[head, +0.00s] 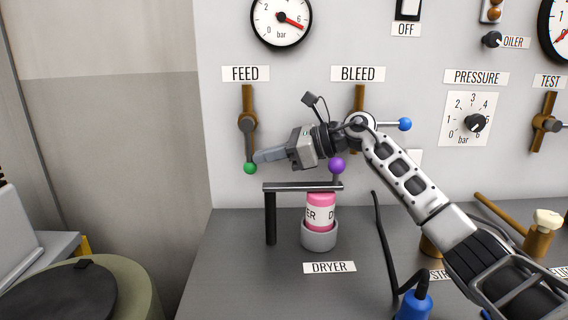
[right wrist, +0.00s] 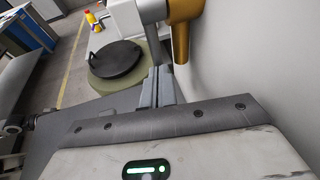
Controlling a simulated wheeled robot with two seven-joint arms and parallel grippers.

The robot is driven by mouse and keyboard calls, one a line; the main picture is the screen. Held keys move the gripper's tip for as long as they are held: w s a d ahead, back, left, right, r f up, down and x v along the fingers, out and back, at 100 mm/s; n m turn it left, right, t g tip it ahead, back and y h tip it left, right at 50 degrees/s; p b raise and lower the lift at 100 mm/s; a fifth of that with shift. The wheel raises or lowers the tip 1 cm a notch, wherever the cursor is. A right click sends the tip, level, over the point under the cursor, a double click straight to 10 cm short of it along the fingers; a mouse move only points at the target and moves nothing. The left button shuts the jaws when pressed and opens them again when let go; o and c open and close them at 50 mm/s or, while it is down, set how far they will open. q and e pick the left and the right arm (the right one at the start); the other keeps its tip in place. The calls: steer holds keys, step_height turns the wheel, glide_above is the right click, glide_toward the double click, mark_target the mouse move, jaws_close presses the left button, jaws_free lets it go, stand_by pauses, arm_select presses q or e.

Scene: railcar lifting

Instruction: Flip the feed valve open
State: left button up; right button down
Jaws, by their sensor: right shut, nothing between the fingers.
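The feed valve (head: 247,122) sits on a vertical brown pipe under the FEED label (head: 245,74). Its lever hangs straight down along the pipe and ends in a green ball (head: 250,168). My right gripper (head: 258,157) reaches in from the right, its shut fingers pointing left. The fingertips are just right of the green ball and slightly above it; I cannot tell if they touch. In the right wrist view the fingers (right wrist: 164,88) are together and empty, near a brown-gold pipe (right wrist: 185,28). The green ball is not visible there. My left gripper is not in view.
The bleed valve's lever points right to a blue ball (head: 405,124), behind my right arm. Left of the panel is free room above a round dark lid (head: 60,290).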

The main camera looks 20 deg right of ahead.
steer(key=shift+a+t+y, duration=0.15)
steer(key=shift+t+y, duration=0.15)
steer(key=shift+r, duration=0.2)
